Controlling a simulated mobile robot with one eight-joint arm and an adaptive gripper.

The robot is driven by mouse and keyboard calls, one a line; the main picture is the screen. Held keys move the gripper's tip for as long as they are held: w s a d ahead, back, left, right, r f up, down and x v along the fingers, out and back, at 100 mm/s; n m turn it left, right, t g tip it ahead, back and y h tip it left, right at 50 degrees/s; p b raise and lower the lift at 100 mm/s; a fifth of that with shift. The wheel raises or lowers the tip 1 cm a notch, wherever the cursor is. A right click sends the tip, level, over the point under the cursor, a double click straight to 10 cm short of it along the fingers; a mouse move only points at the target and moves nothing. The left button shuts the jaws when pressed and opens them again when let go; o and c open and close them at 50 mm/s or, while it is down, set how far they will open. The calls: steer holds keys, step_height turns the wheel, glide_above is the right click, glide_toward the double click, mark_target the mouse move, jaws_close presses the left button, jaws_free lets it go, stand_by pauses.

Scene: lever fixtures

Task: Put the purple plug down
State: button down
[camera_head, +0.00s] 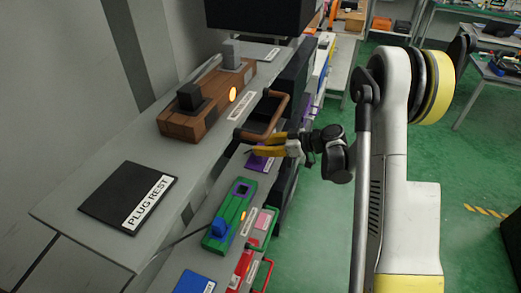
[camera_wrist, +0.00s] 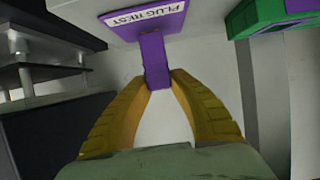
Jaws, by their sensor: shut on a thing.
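My gripper's yellow fingers (camera_head: 268,145) reach over the lower shelf in the head view. In the wrist view the fingertips (camera_wrist: 157,80) are shut on the purple plug (camera_wrist: 154,58), a narrow upright block. Beyond it lies a purple plate labelled PLUG REST (camera_wrist: 122,25). The plug overlaps the plate's edge in this view; I cannot tell whether they touch. In the head view purple (camera_head: 257,162) shows just below the fingers, partly hidden, and I cannot separate plug from plate there.
A green box (camera_head: 230,217) with a purple-rimmed socket and a blue block stands nearby; it also shows in the wrist view (camera_wrist: 262,18). A brown handle (camera_head: 278,105) is close to my gripper. A black PLUG REST plate (camera_head: 120,192) and a brown lever box (camera_head: 195,122) occupy the upper shelf.

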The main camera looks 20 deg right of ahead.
steer(key=shift+f, duration=0.1)
steer(key=shift+f, duration=0.15)
steer(key=c, duration=1.3)
jaws_free()
steer(key=shift+o, duration=0.2)
